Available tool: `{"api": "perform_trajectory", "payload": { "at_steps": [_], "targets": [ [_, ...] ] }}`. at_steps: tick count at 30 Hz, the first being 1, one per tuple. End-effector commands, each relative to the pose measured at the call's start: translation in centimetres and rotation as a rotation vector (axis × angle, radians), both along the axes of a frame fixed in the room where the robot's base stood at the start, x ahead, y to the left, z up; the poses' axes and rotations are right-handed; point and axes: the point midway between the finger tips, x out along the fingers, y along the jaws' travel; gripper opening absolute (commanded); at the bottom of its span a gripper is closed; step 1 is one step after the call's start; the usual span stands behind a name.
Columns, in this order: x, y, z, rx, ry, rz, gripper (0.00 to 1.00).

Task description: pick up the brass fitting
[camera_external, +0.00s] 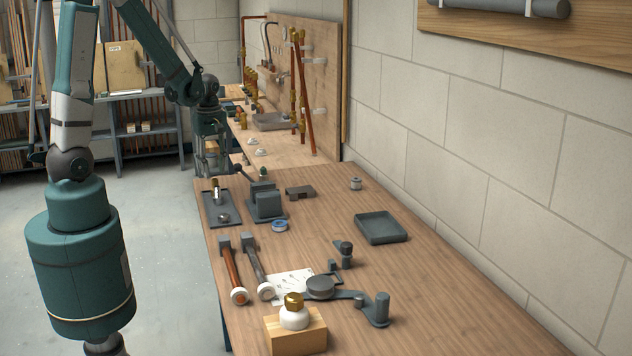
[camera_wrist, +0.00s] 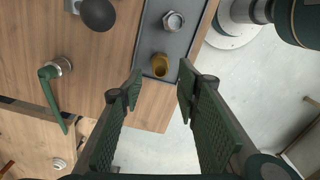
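A brass fitting (camera_wrist: 159,64) stands on a dark grey tray (camera_wrist: 150,40) in the wrist view, beside a silver hex fitting (camera_wrist: 173,20). In the external view the small upright fitting (camera_external: 216,188) is at the far end of the tray (camera_external: 234,218), near the bench's left edge. My gripper (camera_wrist: 158,90) is open and empty in the wrist view. Its two fingers are apart, with the brass fitting showing just beyond the gap between their tips. In the external view my gripper (camera_external: 208,155) is over the far left of the bench, beyond the tray.
A grey vise-like block (camera_external: 265,203) stands right of the tray. A green-handled valve (camera_wrist: 55,85) shows in the wrist view.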

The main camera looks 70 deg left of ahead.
Motion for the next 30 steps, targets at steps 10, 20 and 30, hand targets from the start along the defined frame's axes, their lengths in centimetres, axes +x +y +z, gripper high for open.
{"api": "perform_trajectory", "payload": {
  "at_steps": [10, 20, 30],
  "targets": [
    [0.0, 0.0, -0.5, 0.000, 0.000, 0.000, 0.32],
    [0.1, -0.3, -3.2, 0.000, 0.000, 0.000, 0.32],
    [0.0, -0.3, -5.2, 0.000, 0.000, 0.000, 0.32]
  ]
}}
